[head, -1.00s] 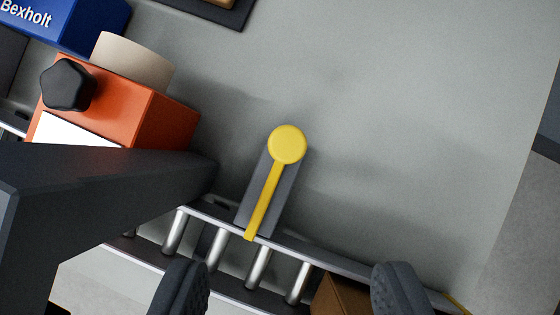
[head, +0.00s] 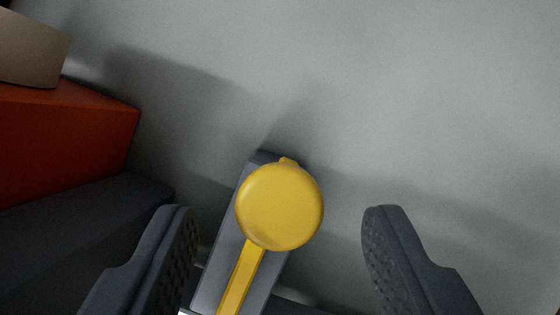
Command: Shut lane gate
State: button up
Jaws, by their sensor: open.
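The lane gate shows in the head view as a yellow arm (head: 239,282) with a round yellow knob (head: 280,207) at its upper end. It lies over a dark grey block (head: 216,270). My gripper (head: 280,222) is open, with one dark padded finger on each side of the knob. A gap shows between each finger and the knob, wider on the right. I cannot tell the height between fingers and knob. The lower end of the yellow arm is cut off by the picture's bottom edge.
An orange box (head: 60,150) with a beige round piece (head: 30,48) on top stands at the left. A dark bar-like shape lies below it, near my left finger. The grey surface (head: 400,90) above and right is clear.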

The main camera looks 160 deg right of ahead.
aim_at(223, 306)
jog(key=shift+w+a+f, duration=0.1)
jog(key=shift+w+f, duration=0.15)
jog(key=shift+f, duration=0.4)
jog(key=shift+c, duration=0.3)
jog(key=c, duration=0.9)
jog(key=shift+s, duration=0.2)
jog(key=shift+s+b, duration=1.5)
jog(key=shift+s, duration=1.95)
jog(key=o, duration=1)
jog(key=shift+s, duration=0.1)
jog(key=shift+c, duration=0.2)
